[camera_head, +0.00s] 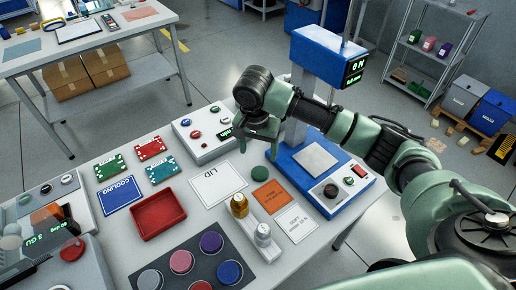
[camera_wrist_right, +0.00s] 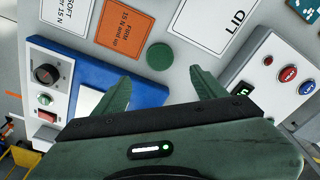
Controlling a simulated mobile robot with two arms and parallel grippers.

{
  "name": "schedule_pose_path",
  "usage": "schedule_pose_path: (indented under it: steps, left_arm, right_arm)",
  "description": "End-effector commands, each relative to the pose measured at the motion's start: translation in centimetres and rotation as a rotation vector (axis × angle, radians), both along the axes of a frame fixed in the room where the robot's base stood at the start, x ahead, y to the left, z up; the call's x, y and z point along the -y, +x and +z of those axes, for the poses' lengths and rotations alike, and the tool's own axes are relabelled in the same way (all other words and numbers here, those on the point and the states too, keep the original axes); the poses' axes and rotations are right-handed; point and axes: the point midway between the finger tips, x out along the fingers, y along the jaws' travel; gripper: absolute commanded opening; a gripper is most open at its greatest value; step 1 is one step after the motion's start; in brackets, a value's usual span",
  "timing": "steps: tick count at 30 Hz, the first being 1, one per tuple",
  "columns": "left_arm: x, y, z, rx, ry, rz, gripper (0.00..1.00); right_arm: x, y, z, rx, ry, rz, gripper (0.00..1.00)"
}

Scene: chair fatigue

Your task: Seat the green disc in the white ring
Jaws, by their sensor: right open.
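The green disc (camera_head: 260,173) lies flat on the white table between the LID card and the orange FIRM card. It also shows in the right wrist view (camera_wrist_right: 160,57), just ahead of the fingertips. My right gripper (camera_head: 258,148) is open and empty above the table, just behind the disc in the head view. In the right wrist view its two fingers (camera_wrist_right: 161,78) are spread apart, with the disc lying beyond and between them. I cannot make out a white ring for certain in either view. My left gripper is not in view.
A blue press (camera_head: 290,155) stands right of the disc, and a white button box (camera_head: 205,135) behind left. A brass weight (camera_head: 239,206) and a silver weight (camera_head: 263,236) stand in front. A red tray (camera_head: 158,214) and a dark mat (camera_head: 165,257) with coloured discs lie left.

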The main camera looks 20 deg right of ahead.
Motion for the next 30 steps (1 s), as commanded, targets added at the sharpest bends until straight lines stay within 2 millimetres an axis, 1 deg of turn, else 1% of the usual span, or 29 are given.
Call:
schedule_pose_path:
  steps: [1, 2, 4, 8, 11, 15, 21, 25, 27, 30]
  left_arm:
    - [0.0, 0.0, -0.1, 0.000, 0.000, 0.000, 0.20]
    - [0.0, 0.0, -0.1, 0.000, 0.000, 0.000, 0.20]
    - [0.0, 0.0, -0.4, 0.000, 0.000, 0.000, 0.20]
    - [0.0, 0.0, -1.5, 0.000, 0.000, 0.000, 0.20]
    - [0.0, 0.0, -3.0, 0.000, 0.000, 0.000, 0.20]
    - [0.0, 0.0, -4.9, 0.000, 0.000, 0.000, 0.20]
    - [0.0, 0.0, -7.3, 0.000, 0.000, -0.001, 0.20]
    - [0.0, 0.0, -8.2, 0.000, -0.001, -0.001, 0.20]
    - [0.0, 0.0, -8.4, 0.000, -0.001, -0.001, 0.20]
    - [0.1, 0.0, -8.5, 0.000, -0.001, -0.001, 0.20]
  right_arm:
    - [-0.1, 0.0, 0.4, 0.001, 0.001, 0.000, 0.66]
    - [-0.1, 0.0, 0.6, 0.001, 0.001, 0.002, 0.61]
    - [0.1, -0.1, 0.6, -0.001, 0.004, 0.022, 0.61]
    - [0.7, -0.3, -0.5, -0.001, 0.030, 0.177, 0.61]
    - [1.5, -0.5, -1.9, 0.012, 0.061, 0.397, 0.61]
    - [2.5, -0.8, -3.3, 0.068, 0.093, 0.759, 0.61]
    - [3.7, -1.1, -4.3, 0.188, 0.081, 1.236, 0.61]
    - [4.1, -1.3, -4.4, 0.255, 0.049, 1.451, 0.61]
    - [4.3, -1.3, -4.3, 0.280, 0.031, 1.524, 0.61]
    - [4.2, -1.3, -4.3, 0.298, 0.020, 1.582, 0.61]
